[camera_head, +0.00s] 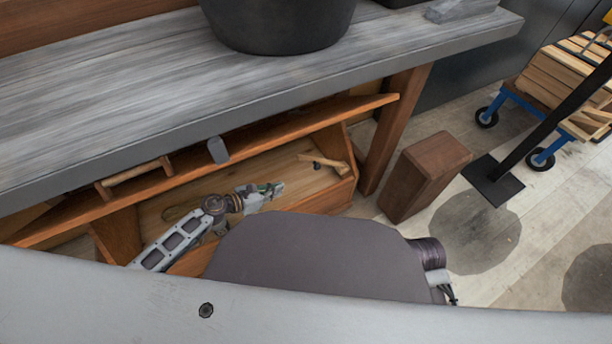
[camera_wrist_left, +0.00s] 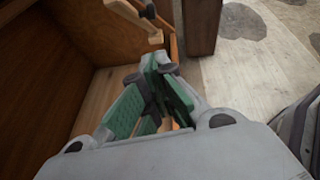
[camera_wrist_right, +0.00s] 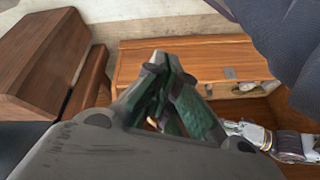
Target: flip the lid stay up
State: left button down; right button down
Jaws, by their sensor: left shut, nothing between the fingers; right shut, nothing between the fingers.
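A wooden chest (camera_head: 180,266) stands under the grey bench, with its lid (camera_head: 262,128) raised along the back. The lid stay appears to be the short pale wooden bar (camera_head: 325,161) at the chest's right end; it lies low and slanted. In the left wrist view the bar (camera_wrist_left: 138,18) shows beyond the fingertips, apart from them. My left gripper (camera_head: 272,189) is over the open chest, shut and empty; its fingers (camera_wrist_left: 158,75) meet in its wrist view. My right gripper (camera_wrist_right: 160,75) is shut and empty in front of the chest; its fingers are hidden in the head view.
The bench top (camera_head: 130,85) overhangs the chest and carries a black pot (camera_head: 280,25). A brown wooden block (camera_head: 425,175) stands right of the chest. A cart (camera_head: 570,85) of planks and a dark post base (camera_head: 493,183) are farther right. Floor shows between them.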

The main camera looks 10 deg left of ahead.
pick_arm(q)
jog(key=shift+d+f, duration=0.1)
jog(key=shift+d, duration=0.05)
pick_arm(e)
jog(key=shift+f, duration=0.1)
